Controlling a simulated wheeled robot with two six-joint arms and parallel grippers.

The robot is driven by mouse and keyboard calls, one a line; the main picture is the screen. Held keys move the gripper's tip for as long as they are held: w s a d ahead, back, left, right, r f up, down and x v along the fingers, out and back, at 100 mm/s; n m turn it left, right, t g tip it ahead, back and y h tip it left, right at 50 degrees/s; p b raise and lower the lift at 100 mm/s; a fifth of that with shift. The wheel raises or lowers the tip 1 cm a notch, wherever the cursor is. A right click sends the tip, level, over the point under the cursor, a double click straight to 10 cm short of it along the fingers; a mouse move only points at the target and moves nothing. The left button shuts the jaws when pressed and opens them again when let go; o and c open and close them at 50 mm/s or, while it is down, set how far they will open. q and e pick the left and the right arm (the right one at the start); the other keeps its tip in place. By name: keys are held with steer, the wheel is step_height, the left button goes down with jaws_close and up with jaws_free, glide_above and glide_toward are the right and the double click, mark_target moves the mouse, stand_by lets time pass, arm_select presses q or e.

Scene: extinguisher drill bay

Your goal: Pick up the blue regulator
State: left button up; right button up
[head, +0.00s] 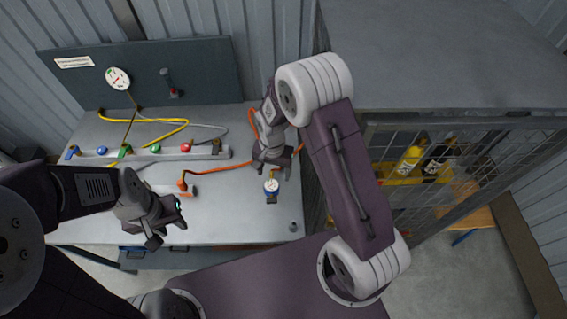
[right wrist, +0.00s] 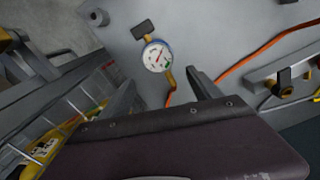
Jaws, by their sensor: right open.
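The blue regulator (head: 271,187) stands on the grey workbench (head: 230,215), right of its middle. It has a round white gauge face with a blue rim; the gauge also shows in the right wrist view (right wrist: 157,57). My right gripper (head: 276,168) is open just behind the regulator in the head view. In the right wrist view its two fingers (right wrist: 163,88) are spread, with the gauge beyond and between them, apart from both. My left gripper (head: 168,226) is open and empty over the left front of the bench.
An orange hose (head: 225,169) runs across the bench behind the regulator. A grey manifold with coloured knobs (head: 205,153) lies at the back left. A mesh cage (head: 415,200) with yellow bottles stands right of the bench. The bench's front middle is clear.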

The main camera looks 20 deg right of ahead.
mark_target(271, 186)
steer(key=s+a, duration=0.1)
steer(key=s+a+r, duration=0.1)
steer(key=shift+s+a, duration=0.15)
steer(key=shift+s, duration=0.2)
steer(key=f, duration=0.2)
steer(key=d+f+p, duration=0.1)
steer(key=f, duration=0.1)
steer(key=shift+w, duration=0.4)
steer(key=shift+w+f, duration=0.15)
steer(key=shift+f, duration=0.1)
steer(key=shift+s+a+f+p, duration=0.1)
steer(key=shift+s+f+p, duration=0.1)
steer(key=shift+f+p, duration=0.3)
steer(key=shift+s+a+f+p, duration=0.15)
steer(key=shift+f+p, duration=0.1)
steer(key=shift+f, duration=0.4)
step_height(271, 186, down, 2)
steer(key=shift+w+d+f, duration=0.1)
steer(key=shift+w+f, duration=0.05)
steer(key=shift+w+d+f, duration=0.1)
steer(key=shift+w+f, duration=0.05)
steer(key=c, duration=1.5)
arm_select(q)
steer(key=r, duration=0.1)
steer(key=s+a+r, duration=0.1)
steer(key=r, duration=0.1)
steer(key=shift+s+a+r, duration=0.15)
steer(key=shift+a+r, duration=0.05)
steer(key=shift+r, duration=0.05)
